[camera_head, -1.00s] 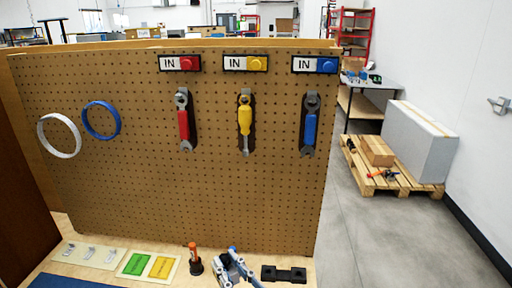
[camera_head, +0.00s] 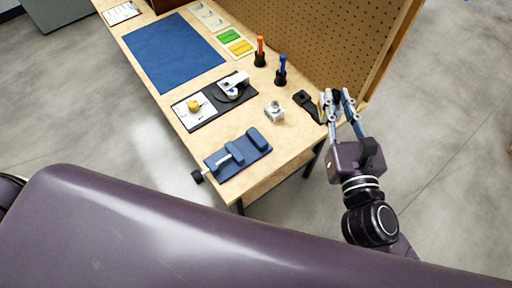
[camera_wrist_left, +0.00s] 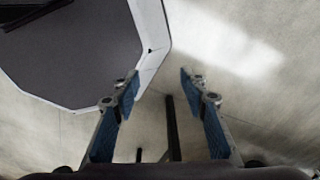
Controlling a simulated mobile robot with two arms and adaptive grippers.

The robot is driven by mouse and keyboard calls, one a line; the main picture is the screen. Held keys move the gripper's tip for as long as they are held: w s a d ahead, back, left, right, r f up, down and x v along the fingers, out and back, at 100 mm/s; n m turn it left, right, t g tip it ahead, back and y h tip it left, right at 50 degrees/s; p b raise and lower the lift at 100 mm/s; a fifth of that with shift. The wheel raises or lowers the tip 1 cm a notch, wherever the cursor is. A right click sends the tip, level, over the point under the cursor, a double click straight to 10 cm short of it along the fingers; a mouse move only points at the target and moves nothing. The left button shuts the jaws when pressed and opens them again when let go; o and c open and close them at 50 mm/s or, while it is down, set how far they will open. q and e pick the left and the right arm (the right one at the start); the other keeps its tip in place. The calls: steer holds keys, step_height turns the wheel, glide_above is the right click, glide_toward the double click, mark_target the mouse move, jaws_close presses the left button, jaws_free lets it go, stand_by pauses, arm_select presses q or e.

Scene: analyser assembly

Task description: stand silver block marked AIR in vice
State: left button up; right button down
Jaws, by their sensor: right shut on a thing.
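A small silver block-like part (camera_head: 274,110) stands on the bench; its marking is too small to read, so I cannot tell whether it says AIR. The blue vice (camera_head: 238,153) lies at the bench's near corner, with a gap between its jaws and nothing seen in it. My right gripper (camera_head: 336,96) is at the bench's right end, beside the black holder, right of the silver part and apart from it. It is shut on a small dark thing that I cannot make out. My left gripper (camera_wrist_left: 160,84) is open and empty in the left wrist view, above the floor.
A black holder (camera_head: 306,104), a blue-handled tool (camera_head: 282,69) and an orange-handled tool (camera_head: 260,51) stand along the pegboard (camera_head: 310,40). A black tray (camera_head: 211,101) with white and yellow parts and a blue mat (camera_head: 172,52) lie further left. Bare wood surrounds the silver part.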

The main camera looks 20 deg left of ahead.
steer(key=s+a+n+g+y+p, duration=0.2)
steer(key=a+n+g+y, duration=0.5)
steer(key=a, duration=1.2)
arm_select(q)
step_height(320, 180, down, 7)
steer(key=a+b, duration=0.1)
steer(key=b, duration=0.8)
steer(key=shift+w+a, duration=0.25)
arm_select(e)
steer(key=shift+t+y, duration=0.5)
steer(key=shift+y, duration=0.2)
steer(key=shift+s+a+f, duration=0.1)
steer(key=shift+s+f, duration=0.05)
steer(key=shift+f, duration=5.2)
steer(key=shift+s+a+f, duration=0.1)
steer(key=shift+f, duration=5.25)
arm_select(q)
steer(key=shift+f, duration=0.1)
arm_select(e)
steer(key=shift+f+b, duration=0.15)
steer(key=shift+b, duration=0.2)
steer(key=c, duration=1.8)
jaws_free()
arm_select(q)
steer(key=shift+f, duration=0.15)
arm_select(e)
steer(key=shift+d, duration=0.1)
